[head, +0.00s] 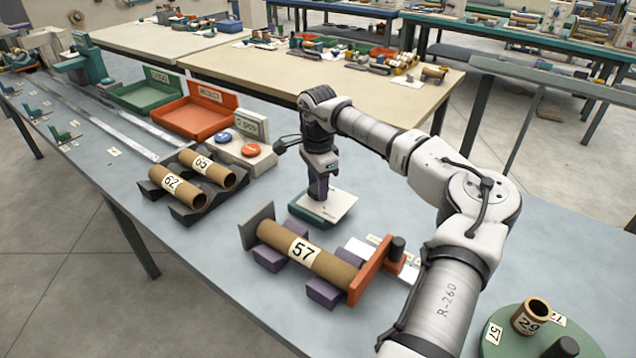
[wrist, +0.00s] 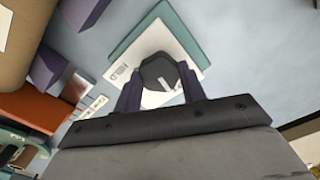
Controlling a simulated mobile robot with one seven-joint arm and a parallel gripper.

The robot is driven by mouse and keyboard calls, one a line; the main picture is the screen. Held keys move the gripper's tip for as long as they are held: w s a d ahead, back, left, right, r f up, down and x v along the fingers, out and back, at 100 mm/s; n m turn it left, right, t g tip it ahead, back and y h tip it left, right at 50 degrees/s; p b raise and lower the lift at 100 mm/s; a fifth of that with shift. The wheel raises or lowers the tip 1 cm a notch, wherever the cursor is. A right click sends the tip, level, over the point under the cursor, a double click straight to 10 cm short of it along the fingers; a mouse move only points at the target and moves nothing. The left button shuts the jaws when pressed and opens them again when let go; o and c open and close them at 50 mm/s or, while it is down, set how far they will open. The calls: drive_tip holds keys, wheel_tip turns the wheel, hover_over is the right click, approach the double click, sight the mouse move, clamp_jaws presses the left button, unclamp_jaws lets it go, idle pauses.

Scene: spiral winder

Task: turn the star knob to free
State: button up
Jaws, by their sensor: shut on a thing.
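The star knob (wrist: 158,70) is a dark, many-sided knob in the wrist view. It sits on a white plate (head: 338,204) with a teal base (head: 308,215); the plate also shows in the wrist view (wrist: 186,42). My gripper (head: 319,192) points down over the plate. Its two purple fingers (wrist: 160,82) are shut on the knob from both sides. In the head view my gripper hides the knob. Part of a printed label shows on the plate beside the knob, mostly covered, so I cannot tell which mark the knob faces.
A cardboard tube marked 57 (head: 303,252) lies on purple blocks in front, beside an orange upright plate (head: 374,268). Tubes 62 (head: 172,181) and 65 (head: 203,166) rest in a dark rack at left. Behind stand button boxes (head: 260,158) and an orange tray (head: 196,118). A green turntable (head: 510,345) is front right.

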drive_tip(key=shift+a+n, duration=0.1)
drive_tip(key=shift+n, duration=0.9)
drive_tip(key=o, duration=1)
drive_tip(key=shift+c, duration=0.2)
drive_tip(key=shift+r, duration=0.1)
wheel_tip(320, 180, up, 14)
drive_tip(key=b, duration=0.1)
drive_tip(key=shift+b, duration=0.3)
drive_tip(key=shift+f, duration=0.2)
